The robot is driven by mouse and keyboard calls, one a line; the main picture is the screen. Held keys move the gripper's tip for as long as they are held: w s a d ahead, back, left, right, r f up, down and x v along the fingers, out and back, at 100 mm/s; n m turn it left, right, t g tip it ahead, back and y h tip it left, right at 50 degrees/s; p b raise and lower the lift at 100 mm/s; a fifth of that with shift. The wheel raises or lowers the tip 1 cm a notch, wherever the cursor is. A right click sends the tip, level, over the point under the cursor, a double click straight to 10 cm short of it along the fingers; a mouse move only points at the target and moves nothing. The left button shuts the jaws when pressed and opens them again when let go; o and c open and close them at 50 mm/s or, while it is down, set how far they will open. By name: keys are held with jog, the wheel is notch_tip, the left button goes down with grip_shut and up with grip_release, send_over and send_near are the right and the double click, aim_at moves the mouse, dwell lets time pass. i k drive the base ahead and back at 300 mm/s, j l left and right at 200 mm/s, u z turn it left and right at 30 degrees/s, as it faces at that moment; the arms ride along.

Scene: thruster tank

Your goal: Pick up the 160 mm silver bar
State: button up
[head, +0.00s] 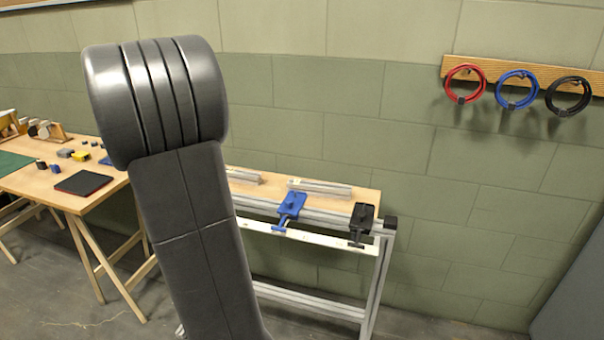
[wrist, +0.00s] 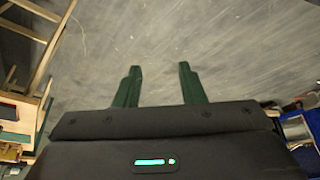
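Two silver bars lie on the wooden-topped bench (head: 365,199) in the head view. One silver bar (head: 320,188) lies in full view at the back right. The other silver bar (head: 244,176) is to its left, partly hidden behind my arm. I cannot tell which of them is 160 mm. My gripper (wrist: 160,68) shows in the wrist view with its two green fingers apart and nothing between them. It points at bare grey floor, and no bar shows in that view. In the head view my arm hides the gripper.
A blue clamp (head: 291,206) and a black clamp (head: 361,220) sit at the bench's front edge. A wooden table (head: 38,181) with small blocks and a dark mat (head: 83,183) stands at left. Red, blue and black cable coils hang on the wall rail (head: 512,77).

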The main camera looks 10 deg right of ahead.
aim_at(251, 177)
jog(key=i+j+z, duration=0.2)
jog(key=z, duration=0.25)
jog(key=i+j+z, duration=0.3)
jog(key=z, duration=0.2)
jog(key=i+j+z, duration=0.3)
jog(key=j+z, duration=0.15)
jog(key=i+j, duration=0.1)
jog(key=j, duration=0.2)
jog(key=i+j, duration=0.15)
jog(key=j, duration=0.15)
jog(key=i+j+z, duration=0.1)
jog(key=j, duration=0.2)
